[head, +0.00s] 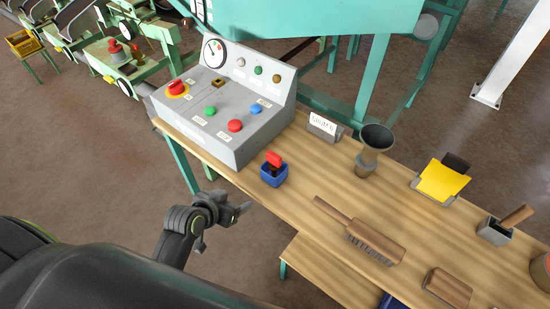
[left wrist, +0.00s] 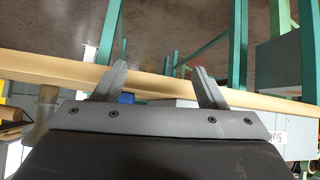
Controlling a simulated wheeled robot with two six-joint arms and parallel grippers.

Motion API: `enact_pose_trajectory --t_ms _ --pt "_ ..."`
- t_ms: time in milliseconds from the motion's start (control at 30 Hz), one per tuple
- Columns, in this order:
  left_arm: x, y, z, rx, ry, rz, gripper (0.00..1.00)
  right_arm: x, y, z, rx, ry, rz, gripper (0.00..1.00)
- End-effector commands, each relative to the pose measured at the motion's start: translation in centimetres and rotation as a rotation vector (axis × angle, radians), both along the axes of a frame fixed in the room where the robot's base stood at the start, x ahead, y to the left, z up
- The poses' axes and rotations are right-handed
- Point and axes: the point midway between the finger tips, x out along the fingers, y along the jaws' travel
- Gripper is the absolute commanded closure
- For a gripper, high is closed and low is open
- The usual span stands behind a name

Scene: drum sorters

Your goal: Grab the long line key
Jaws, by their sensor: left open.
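A key with a red grip (head: 273,158) stands upright in a small blue holder (head: 273,175) on the wooden table, in front of the grey control box. I take it for the long line key, though no label on it is readable. My left gripper (head: 242,211) is open and empty, off the table's near edge and to the lower left of the holder. In the left wrist view its two fingers (left wrist: 162,80) are spread, with the table edge behind them. A bit of blue (left wrist: 126,98) shows beside one finger, probably the holder. My right gripper is not in view.
The control box (head: 225,115) with buttons and a gauge stands behind the key. A small sign (head: 324,127), a dark funnel (head: 374,145), a brush (head: 365,232) and a yellow pad (head: 440,181) are to the right. The table (head: 310,180) is bare around the holder.

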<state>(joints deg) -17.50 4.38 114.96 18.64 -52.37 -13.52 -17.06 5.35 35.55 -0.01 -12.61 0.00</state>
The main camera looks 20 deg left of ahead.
Motion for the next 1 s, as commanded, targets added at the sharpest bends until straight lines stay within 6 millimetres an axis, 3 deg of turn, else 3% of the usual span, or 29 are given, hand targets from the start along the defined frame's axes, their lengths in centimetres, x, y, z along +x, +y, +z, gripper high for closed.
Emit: enact_pose_trajectory --t_ms 33,200,300,400,567,1000 --pt "0.2 -0.6 3.1 -0.004 -0.043 -0.023 0.35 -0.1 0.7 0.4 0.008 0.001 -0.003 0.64" --pt "-0.3 -2.4 11.3 -0.007 -0.158 -0.105 0.35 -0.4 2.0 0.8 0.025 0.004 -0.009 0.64" --pt "-1.0 -3.2 14.6 -0.003 -0.208 -0.144 0.35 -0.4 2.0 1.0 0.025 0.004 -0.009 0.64" --pt "-1.5 -3.7 16.7 -0.001 -0.238 -0.169 0.35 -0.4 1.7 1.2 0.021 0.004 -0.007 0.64" --pt "-1.2 -4.3 17.4 0.000 -0.255 -0.182 0.35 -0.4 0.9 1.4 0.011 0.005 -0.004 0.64" --pt "5.2 -6.6 13.7 0.001 -0.253 -0.183 0.35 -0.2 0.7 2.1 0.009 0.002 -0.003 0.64"
